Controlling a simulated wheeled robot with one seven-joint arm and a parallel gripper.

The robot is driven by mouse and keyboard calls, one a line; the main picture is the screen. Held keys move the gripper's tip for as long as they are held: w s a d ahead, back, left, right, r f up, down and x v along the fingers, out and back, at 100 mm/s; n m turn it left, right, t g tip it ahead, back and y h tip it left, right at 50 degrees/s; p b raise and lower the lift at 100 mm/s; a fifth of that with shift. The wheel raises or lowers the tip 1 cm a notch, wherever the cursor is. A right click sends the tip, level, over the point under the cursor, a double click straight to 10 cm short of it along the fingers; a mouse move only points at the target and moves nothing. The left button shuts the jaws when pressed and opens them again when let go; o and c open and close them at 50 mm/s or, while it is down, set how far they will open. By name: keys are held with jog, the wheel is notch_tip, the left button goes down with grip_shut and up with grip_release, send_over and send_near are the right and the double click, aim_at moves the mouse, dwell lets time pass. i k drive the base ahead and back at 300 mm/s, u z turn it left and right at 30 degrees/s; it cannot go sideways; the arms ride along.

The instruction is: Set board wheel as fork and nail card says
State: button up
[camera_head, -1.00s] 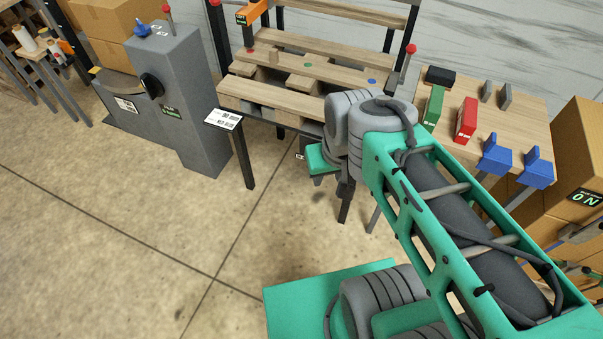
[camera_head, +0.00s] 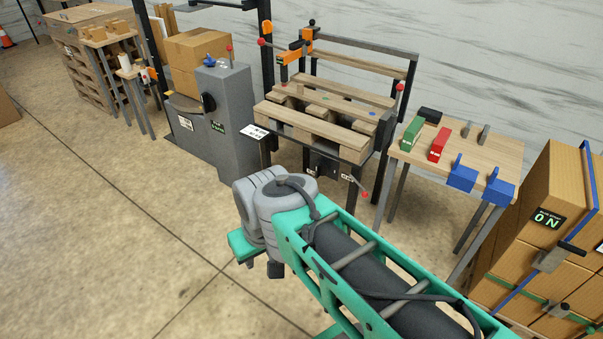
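A round black wheel (camera_head: 208,102) is on the front of a grey cabinet (camera_head: 236,118). A small label with green text (camera_head: 217,127) is below the wheel; it is too small to read. A white card (camera_head: 255,131) with dark marks stands on a dark post right of the cabinet; its marks are too small to read. The end of my arm, with grey joints and a green block (camera_head: 243,247), is over the floor in front, apart from the wheel. My gripper's fingers cannot be made out.
A pallet (camera_head: 315,122) lies in a black frame with orange clamps and red-knobbed levers. A wooden table (camera_head: 478,152) at right holds green, red and blue blocks. Stacked boxes (camera_head: 520,213) stand far right, with a "0 N" display.

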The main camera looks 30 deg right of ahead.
aim_at(319, 168)
jog(key=u, duration=0.55)
jog(key=i, duration=1.55)
jog(key=z, duration=1.05)
jog(key=i, duration=0.5)
jog(key=z, duration=0.6)
